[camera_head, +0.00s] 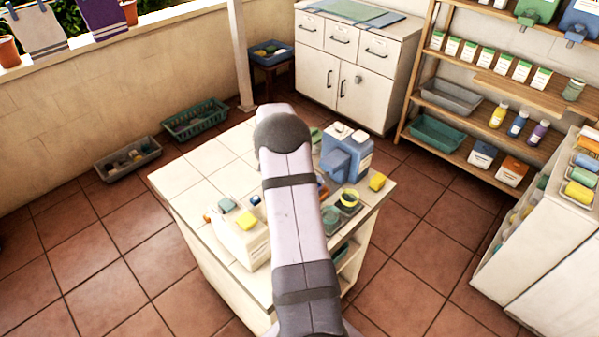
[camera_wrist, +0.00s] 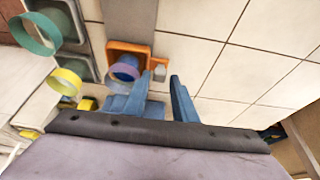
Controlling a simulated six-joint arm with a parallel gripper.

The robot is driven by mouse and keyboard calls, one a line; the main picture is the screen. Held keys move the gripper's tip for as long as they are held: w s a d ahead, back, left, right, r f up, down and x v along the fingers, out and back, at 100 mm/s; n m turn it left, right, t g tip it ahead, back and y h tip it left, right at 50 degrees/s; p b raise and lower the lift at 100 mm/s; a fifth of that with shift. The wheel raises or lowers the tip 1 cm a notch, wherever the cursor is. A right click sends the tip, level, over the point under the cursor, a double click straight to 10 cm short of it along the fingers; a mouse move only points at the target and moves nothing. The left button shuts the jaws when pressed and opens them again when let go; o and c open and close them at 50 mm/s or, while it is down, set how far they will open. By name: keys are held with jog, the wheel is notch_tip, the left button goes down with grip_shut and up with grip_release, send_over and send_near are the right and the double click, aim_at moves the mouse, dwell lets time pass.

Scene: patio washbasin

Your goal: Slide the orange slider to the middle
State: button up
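The orange slider (camera_wrist: 112,48) shows in the wrist view as a square orange tray with a small tab (camera_wrist: 161,62) on its right side. It sits at the lower visible end of a grey track (camera_wrist: 130,14). In the head view my arm hides the gripper and most of the track area.
Green (camera_wrist: 34,34) and yellow (camera_wrist: 65,82) rings stand by grey trays left of the slider. White tiles (camera_wrist: 225,50) to the right are clear. In the head view, a blue dispenser (camera_head: 345,157) and a cream box (camera_head: 240,240) stand on the tiled counter (camera_head: 192,180).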

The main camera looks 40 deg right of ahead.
jog(key=shift+d+f, duration=0.25)
jog(key=shift+f, duration=0.4)
grip_shut()
jog(key=shift+a, duration=0.15)
jog(key=shift+a+f+b, duration=0.15)
jog(key=shift+a+b, duration=0.2)
jog(key=shift+b, duration=0.1)
jog(key=a+b, duration=0.3)
jog(key=a, duration=0.2)
jog(key=shift+b, duration=0.35)
jog(key=shift+r, duration=0.2)
grip_release()
